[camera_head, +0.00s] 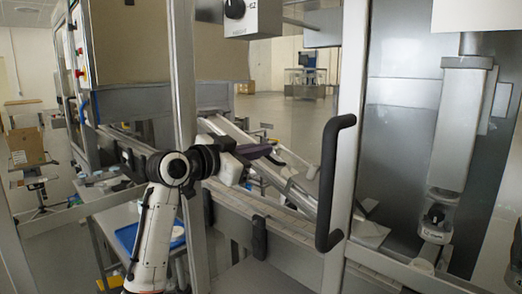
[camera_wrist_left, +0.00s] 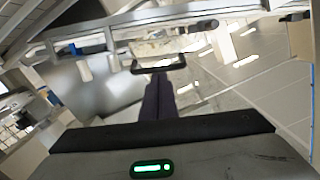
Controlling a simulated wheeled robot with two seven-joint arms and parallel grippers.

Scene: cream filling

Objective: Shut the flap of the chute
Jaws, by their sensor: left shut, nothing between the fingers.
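The chute (camera_head: 240,135) is a sloped metal channel running from the upper left down to the right in the middle of the head view. A pale plate (camera_head: 299,161) stands tilted along it, just right of my fingertips; I cannot tell whether it is the flap. My left gripper (camera_head: 274,157) points right over the chute, shut and empty. In the left wrist view its dark fingers (camera_wrist_left: 158,98) lie together, pointing at a black bar handle (camera_wrist_left: 158,68) beyond them. I cannot tell whether the fingers touch anything. My right gripper is not in view.
A metal post (camera_head: 183,90) stands close to my left arm. A door frame with a black handle (camera_head: 335,183) stands right of the chute. A conveyor rail (camera_head: 275,235) runs below my gripper. A blue tray (camera_head: 140,236) lies on a table at lower left.

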